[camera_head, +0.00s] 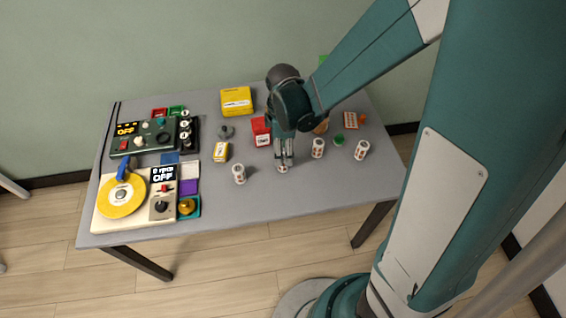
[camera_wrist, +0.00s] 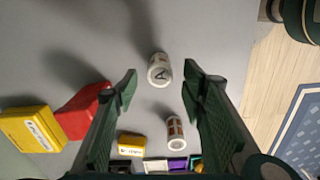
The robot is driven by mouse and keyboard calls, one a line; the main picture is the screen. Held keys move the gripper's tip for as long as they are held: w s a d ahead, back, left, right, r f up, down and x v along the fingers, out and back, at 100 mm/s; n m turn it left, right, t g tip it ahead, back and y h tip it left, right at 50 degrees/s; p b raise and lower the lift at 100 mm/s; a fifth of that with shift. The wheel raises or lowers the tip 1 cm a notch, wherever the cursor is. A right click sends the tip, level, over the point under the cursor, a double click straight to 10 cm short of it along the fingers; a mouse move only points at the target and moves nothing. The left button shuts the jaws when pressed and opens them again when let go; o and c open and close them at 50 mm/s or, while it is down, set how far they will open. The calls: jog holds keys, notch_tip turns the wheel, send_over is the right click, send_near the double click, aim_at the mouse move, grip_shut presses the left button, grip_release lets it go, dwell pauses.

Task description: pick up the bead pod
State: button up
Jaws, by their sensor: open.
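A small white pod with an A on its lid (camera_wrist: 159,69) stands upright on the table, between and beyond my fingertips in the wrist view. In the head view, its lower part shows just under my gripper (camera_head: 284,160). My gripper is open and points down, with its fingers (camera_wrist: 160,82) on either side of that pod and nothing held. A similar white pod with brown marks (camera_wrist: 174,127) stands nearby; in the head view it is left of my gripper (camera_head: 239,174). Two more similar pods stand to the right, one nearer (camera_head: 318,148) and one farther (camera_head: 361,151).
A red box (camera_head: 261,140), a small yellow box (camera_head: 221,152) and a larger yellow box (camera_head: 237,102) stand left of and behind my gripper. Control devices and a yellow disc (camera_head: 121,197) fill the left side. The grey table's front middle (camera_head: 290,195) is clear.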

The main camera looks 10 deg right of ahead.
jog(key=shift+f, duration=0.9)
jog(key=shift+f+b, duration=0.95)
jog(key=shift+f, duration=1.65)
jog(key=c, duration=1)
